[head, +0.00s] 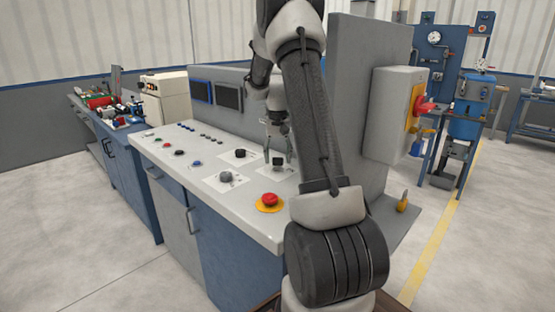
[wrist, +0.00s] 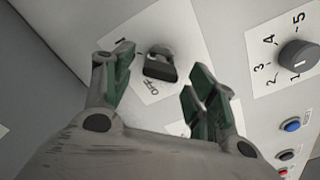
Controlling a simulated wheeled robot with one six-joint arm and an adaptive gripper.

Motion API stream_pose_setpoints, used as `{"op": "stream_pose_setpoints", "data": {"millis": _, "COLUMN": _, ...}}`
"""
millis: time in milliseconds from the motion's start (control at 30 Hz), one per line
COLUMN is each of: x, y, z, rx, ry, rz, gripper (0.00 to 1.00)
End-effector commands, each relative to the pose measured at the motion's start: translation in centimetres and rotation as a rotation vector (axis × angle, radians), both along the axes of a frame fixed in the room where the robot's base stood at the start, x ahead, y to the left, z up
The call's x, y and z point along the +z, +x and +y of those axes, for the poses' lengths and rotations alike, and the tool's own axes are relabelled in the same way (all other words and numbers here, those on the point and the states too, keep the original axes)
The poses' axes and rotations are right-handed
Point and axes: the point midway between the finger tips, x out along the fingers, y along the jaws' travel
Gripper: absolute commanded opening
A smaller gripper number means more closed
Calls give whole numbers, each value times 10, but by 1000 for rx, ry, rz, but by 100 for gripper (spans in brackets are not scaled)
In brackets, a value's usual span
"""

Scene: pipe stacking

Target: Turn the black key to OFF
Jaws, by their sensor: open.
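The black key (wrist: 160,66) stands on a white label plate (wrist: 150,94) on the panel. In the wrist view the word OFF is printed on the plate just below the key. My gripper (wrist: 158,72) is open, with one green-padded finger on each side of the key and a gap to both. In the head view my gripper (head: 279,150) points down over the console, and the black key (head: 277,161) shows small between its fingers. I cannot tell the key's exact angle.
A numbered grey knob (wrist: 299,57) sits right of my gripper, with a blue button (wrist: 291,125) below it. In the head view, a red emergency button (head: 269,199) stands near the console's front corner. Two dark screens (head: 229,96) line the raised back.

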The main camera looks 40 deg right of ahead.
Motion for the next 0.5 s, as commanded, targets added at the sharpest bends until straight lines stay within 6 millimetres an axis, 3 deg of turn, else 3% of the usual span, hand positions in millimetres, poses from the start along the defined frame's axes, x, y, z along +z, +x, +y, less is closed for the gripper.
{"op": "stream_pose_setpoints", "data": {"millis": 133, "x": -12, "y": 0, "z": 0, "rx": 0, "ry": 0, "rz": 0, "gripper": 57}}
{"op": "stream_pose_setpoints", "data": {"millis": 400, "x": -14, "y": 0, "z": 0, "rx": 1, "ry": 0, "rz": 0, "gripper": 57}}
{"op": "stream_pose_setpoints", "data": {"millis": 500, "x": -14, "y": 0, "z": 0, "rx": 1, "ry": 0, "rz": 0, "gripper": 41}}
